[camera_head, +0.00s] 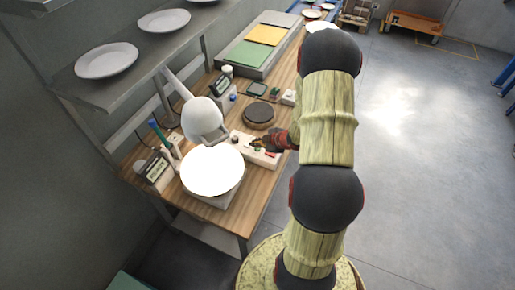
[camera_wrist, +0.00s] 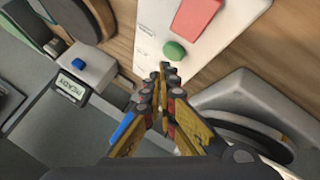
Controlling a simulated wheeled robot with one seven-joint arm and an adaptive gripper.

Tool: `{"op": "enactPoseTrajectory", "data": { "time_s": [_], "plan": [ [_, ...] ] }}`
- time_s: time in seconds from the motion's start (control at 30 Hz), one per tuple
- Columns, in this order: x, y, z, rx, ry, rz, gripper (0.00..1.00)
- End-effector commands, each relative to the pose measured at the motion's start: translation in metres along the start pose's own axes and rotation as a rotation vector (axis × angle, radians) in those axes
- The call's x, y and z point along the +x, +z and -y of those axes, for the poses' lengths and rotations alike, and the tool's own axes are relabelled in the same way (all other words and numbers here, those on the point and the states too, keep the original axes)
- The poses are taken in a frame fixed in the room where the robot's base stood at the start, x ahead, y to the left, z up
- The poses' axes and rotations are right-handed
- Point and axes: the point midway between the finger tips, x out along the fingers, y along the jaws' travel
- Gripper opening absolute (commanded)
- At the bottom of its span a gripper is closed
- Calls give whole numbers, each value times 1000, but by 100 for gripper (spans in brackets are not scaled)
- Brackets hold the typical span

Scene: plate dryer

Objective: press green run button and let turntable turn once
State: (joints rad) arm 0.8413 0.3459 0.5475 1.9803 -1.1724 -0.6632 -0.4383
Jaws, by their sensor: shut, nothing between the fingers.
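The green button (camera_wrist: 174,50) sits beside a larger red button (camera_wrist: 197,15) on a white control box (camera_wrist: 158,22). This box also shows on the bench in the head view (camera_head: 240,137). My gripper (camera_wrist: 165,72) is shut and empty, its tips close to the green button in the wrist view; I cannot tell whether they touch it. In the head view my gripper (camera_head: 262,144) is over the box and hides part of it. A dark round disc (camera_head: 259,113) lies behind the box. A bright white disc (camera_head: 212,170) sits under the lamp.
The white lamp (camera_head: 203,117) stands close to the left of the box. A display reading READY (camera_wrist: 72,90) has a blue button (camera_wrist: 78,63) beside it. Plates (camera_head: 107,59) rest on the shelf above the bench. Open floor (camera_head: 420,130) lies to the right.

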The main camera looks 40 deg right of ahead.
Motion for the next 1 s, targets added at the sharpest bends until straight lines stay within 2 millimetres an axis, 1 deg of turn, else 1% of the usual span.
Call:
{"op": "enactPoseTrajectory", "data": {
  "time_s": [0.4,1.0],
  "plan": [
    [6,4,5,0,-1,0,0],
    [8,6,6,0,0,0,0]
  ]
}}
